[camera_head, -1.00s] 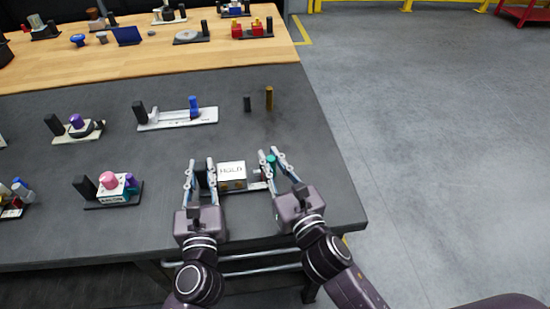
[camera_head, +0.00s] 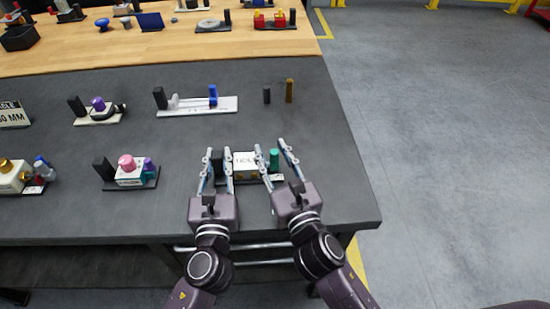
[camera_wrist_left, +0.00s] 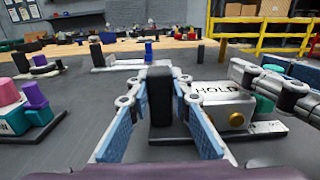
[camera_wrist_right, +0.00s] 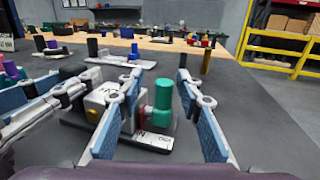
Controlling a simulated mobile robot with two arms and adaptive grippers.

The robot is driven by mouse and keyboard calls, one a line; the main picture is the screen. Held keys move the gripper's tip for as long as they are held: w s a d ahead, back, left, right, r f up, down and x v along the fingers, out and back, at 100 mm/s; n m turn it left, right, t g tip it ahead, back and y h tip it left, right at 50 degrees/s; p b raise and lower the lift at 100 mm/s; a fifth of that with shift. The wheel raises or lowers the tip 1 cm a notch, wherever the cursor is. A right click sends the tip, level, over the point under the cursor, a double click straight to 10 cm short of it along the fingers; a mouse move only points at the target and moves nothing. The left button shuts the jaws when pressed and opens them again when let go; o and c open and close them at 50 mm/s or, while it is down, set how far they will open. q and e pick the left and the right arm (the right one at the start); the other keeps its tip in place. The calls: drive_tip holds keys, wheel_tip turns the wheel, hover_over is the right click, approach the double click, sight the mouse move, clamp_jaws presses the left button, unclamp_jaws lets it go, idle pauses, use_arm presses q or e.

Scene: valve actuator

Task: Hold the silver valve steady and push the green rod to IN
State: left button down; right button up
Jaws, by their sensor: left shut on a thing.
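The silver valve (camera_head: 245,161) is a pale block labelled HOLD with a brass round fitting; it also shows in the left wrist view (camera_wrist_left: 215,100). My left gripper (camera_head: 215,153) is around the black post (camera_wrist_left: 160,95) at the block's left end, shut on that post, not on the block. The upright green rod (camera_wrist_right: 162,98) stands to the right of the block, with a red piece between them, above a white marked strip (camera_wrist_right: 150,142). My right gripper (camera_head: 270,146) is open, its fingers on either side of the green rod with gaps. The strip's lettering is unreadable.
A pink-topped device (camera_head: 128,172) stands to the left, and a blue-handled slider (camera_head: 205,104) behind. Two loose posts, black (camera_head: 267,95) and brass (camera_head: 289,91), stand behind my right gripper. The dark mat is clear to the right, up to the table edge.

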use_arm(q)
drive_tip(key=shift+s+f, duration=0.1)
drive_tip(key=shift+f, duration=0.25)
use_arm(e)
drive_tip(key=v, duration=1.2)
use_arm(q)
drive_tip(key=c, duration=1.7)
unclamp_jaws()
drive_tip(key=shift+r, duration=0.1)
